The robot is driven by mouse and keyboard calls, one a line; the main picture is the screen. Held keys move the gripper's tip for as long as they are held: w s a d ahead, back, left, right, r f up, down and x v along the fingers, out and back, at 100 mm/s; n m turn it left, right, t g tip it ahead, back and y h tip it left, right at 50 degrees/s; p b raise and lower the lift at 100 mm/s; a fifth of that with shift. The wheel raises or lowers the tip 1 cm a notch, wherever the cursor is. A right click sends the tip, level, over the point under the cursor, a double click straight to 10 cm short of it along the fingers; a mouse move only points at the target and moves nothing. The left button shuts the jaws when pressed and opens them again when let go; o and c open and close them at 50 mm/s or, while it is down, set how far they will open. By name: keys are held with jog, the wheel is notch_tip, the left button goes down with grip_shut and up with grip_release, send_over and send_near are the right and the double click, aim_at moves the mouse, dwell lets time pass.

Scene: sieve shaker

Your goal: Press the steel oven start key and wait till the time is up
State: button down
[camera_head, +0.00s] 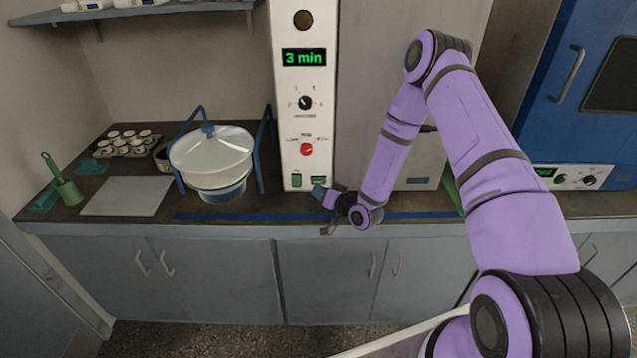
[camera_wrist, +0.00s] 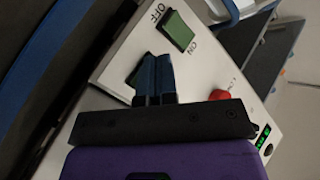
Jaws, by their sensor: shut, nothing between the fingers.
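The steel oven (camera_head: 362,105) has a white control panel (camera_head: 285,120) whose display (camera_head: 304,57) reads "3 min" in green. Two green keys sit low on the panel. The left key (camera_head: 296,181) is the one marked ON and OFF in the wrist view (camera_wrist: 180,32). The right key (camera_wrist: 134,76) is partly hidden behind my fingers, and its label cannot be read. My gripper (camera_head: 319,192) is shut and empty, its fingertips (camera_wrist: 155,58) at the right key. I cannot tell whether they touch or press it.
A dial (camera_head: 305,103) and a red knob (camera_head: 306,149) are higher on the panel. A blue oven (camera_head: 590,90) stands at the right. A blue strip (camera_head: 240,216) runs along the counter front.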

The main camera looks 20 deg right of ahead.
jog(key=shift+w, duration=0.15)
dwell(0.3)
jog(key=shift+w+d, duration=0.15)
jog(key=shift+w, duration=0.1)
jog(key=shift+w+d, duration=0.15)
jog(key=shift+w, duration=0.3)
dwell(0.8)
jog(key=shift+s, duration=0.1)
jog(key=shift+s+a, duration=0.3)
jog(key=shift+s, duration=0.45)
jog(key=shift+s, duration=0.1)
jog(key=shift+s+a, duration=0.25)
jog(key=shift+s, duration=0.5)
jog(key=shift+s+a, duration=0.25)
jog(key=shift+s, duration=0.55)
jog(key=shift+s+a, duration=0.25)
jog(key=shift+s, duration=0.5)
jog(key=shift+r, duration=0.1)
